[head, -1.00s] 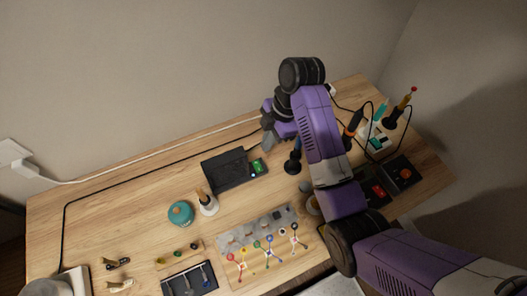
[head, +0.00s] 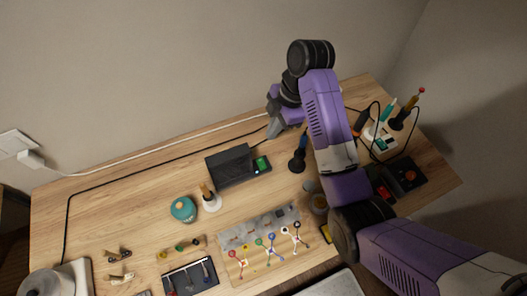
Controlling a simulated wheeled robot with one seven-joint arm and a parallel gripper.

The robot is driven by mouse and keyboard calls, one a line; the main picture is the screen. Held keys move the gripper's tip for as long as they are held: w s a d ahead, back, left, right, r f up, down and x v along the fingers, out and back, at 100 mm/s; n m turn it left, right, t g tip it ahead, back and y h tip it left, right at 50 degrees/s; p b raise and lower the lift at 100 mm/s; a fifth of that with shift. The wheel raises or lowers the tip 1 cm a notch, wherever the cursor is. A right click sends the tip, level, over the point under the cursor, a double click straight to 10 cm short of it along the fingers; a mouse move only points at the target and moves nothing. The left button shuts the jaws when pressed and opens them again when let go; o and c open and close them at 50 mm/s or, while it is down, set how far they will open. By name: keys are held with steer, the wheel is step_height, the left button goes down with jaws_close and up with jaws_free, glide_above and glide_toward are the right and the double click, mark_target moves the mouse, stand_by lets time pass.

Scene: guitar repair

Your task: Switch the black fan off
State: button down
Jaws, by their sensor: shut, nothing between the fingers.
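The black fan, a low dark box-like unit (head: 230,166), stands on the wooden table near its middle. A small green switch or lamp (head: 262,163) shows on its right end. Whether the switch is on or off is too small to tell. My gripper (head: 274,130) is shut and empty. In the picture it appears above and slightly right of the green part, apart from it. The fingertips are small and partly merge with my purple arm.
A black stand with a blue top (head: 297,163) stands right of the fan. A white-based bottle (head: 211,203) and teal jar (head: 183,210) stand in front. Black units and tools (head: 404,176) crowd the right. A cable (head: 130,172) runs along the back.

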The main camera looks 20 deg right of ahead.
steer(key=b, duration=0.5)
glide_toward(260, 160)
steer(key=x, duration=0.3)
steer(key=p+x, duration=0.1)
steer(key=x, duration=0.1)
steer(key=shift+a+f, duration=0.25)
steer(key=shift+a, duration=0.15)
steer(key=shift+w+f, duration=0.1)
steer(key=shift+f, duration=0.4)
steer(key=shift+w+d+f, duration=0.1)
steer(key=shift+f, duration=0.25)
steer(key=shift+s+r, duration=0.1)
steer(key=shift+s, duration=0.1)
